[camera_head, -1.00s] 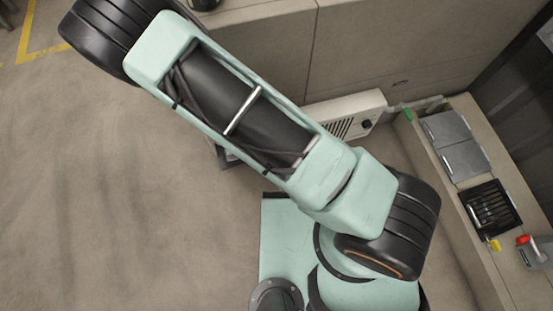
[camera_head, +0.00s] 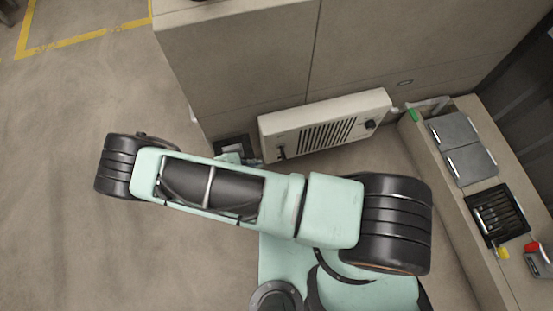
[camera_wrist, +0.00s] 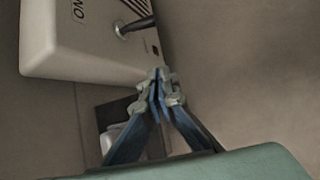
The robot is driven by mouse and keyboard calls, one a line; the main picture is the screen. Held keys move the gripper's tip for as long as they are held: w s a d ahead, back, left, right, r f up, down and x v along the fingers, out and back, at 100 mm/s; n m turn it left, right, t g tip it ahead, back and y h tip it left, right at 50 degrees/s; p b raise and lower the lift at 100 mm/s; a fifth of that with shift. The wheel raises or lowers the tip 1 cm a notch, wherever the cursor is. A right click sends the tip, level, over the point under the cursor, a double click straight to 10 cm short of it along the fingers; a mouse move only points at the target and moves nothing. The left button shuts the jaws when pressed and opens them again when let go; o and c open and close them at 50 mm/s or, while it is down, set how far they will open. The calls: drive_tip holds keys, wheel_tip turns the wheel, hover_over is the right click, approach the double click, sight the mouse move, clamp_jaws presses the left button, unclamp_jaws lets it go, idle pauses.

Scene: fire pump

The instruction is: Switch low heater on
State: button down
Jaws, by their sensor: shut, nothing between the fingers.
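The low heater (camera_head: 325,120) is a white box with a dark slotted grille, standing low against the beige wall. A dark round knob (camera_head: 369,124) is on its right end and a small dark switch (camera_head: 281,152) on its left end. In the wrist view the heater (camera_wrist: 60,45) fills the upper left, with an "ON" label (camera_wrist: 79,10) and a metal toggle lever (camera_wrist: 135,25) on its face. My gripper (camera_wrist: 159,80) is shut and empty, its tips just below the lever in the picture and apparently apart from it. The gripper is mostly hidden behind my arm in the head view.
A ledge at the right holds grey lidded boxes (camera_head: 462,150), a black slotted tray (camera_head: 497,215) and a red-and-grey item (camera_head: 537,258). A dark box-like thing (camera_head: 235,147) is left of the heater. Open floor (camera_head: 80,230) lies at the left.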

sight(283, 153)
drive_tip(key=b+x, duration=0.3)
drive_tip(key=x, duration=0.7)
drive_tip(key=shift+s+d+r, duration=0.1)
drive_tip(key=shift+d+r, duration=0.5)
drive_tip(key=shift+r, duration=0.2)
drive_tip(key=shift+s+d+r, duration=0.1)
drive_tip(key=shift+d+r, duration=0.5)
drive_tip(key=shift+r, duration=0.2)
